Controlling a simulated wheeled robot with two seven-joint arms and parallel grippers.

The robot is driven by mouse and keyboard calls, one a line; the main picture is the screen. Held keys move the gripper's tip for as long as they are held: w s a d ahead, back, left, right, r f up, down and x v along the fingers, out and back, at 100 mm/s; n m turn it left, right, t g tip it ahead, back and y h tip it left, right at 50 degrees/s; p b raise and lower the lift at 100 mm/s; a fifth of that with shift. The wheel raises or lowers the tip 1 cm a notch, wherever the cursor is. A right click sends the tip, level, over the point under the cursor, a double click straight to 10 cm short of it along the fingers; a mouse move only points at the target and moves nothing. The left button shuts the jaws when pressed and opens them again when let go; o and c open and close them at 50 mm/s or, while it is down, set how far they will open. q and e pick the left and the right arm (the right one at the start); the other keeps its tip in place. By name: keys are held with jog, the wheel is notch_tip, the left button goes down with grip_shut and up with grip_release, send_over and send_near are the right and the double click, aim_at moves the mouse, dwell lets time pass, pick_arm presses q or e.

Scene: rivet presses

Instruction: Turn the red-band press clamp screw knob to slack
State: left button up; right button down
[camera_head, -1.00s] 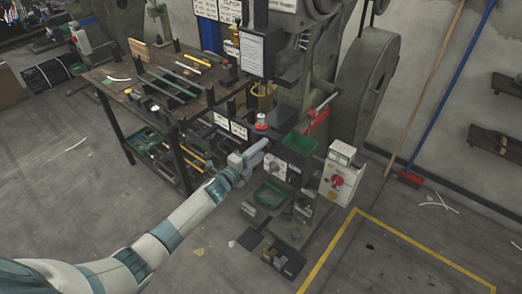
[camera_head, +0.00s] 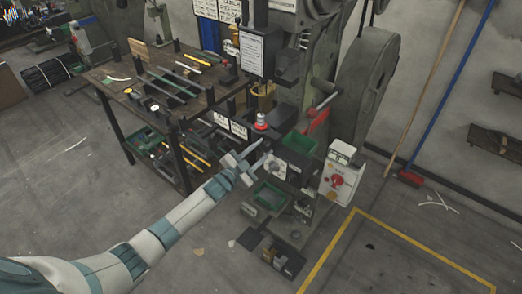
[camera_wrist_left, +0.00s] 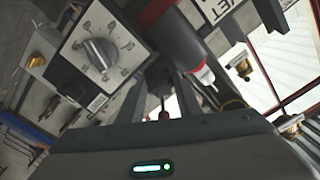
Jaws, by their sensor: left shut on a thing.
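My left gripper (camera_head: 263,152) reaches to the front of the press (camera_head: 285,118), just below a red-and-white fitting (camera_head: 261,122). It is shut on a small dark part, which I take to be the clamp screw knob. The knob is mostly hidden behind the fingers in the head view. In the left wrist view the fingers (camera_wrist_left: 160,98) close around the dark part, but its marks and turn angle cannot be read. A dark cylinder with a red band (camera_wrist_left: 155,14) lies just beyond them. My right gripper is not in view.
A grey dial (camera_wrist_left: 97,52) on a white plate is close beside the fingers. A white control box with a red knob (camera_head: 337,181) stands to the right. Green bins (camera_head: 270,196) sit below. A workbench (camera_head: 165,88) with tools is to the left.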

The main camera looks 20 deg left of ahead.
pick_arm(q)
jog(key=n, duration=0.3)
jog(key=shift+f+n, duration=0.15)
jog(key=shift+n, duration=0.25)
jog(key=shift+s+d+n+b, duration=0.1)
jog(key=shift+n+b, duration=0.35)
jog(key=shift+n, duration=1.55)
jog(key=o, duration=1)
jog(key=shift+o, duration=0.2)
jog(key=shift+s, duration=0.1)
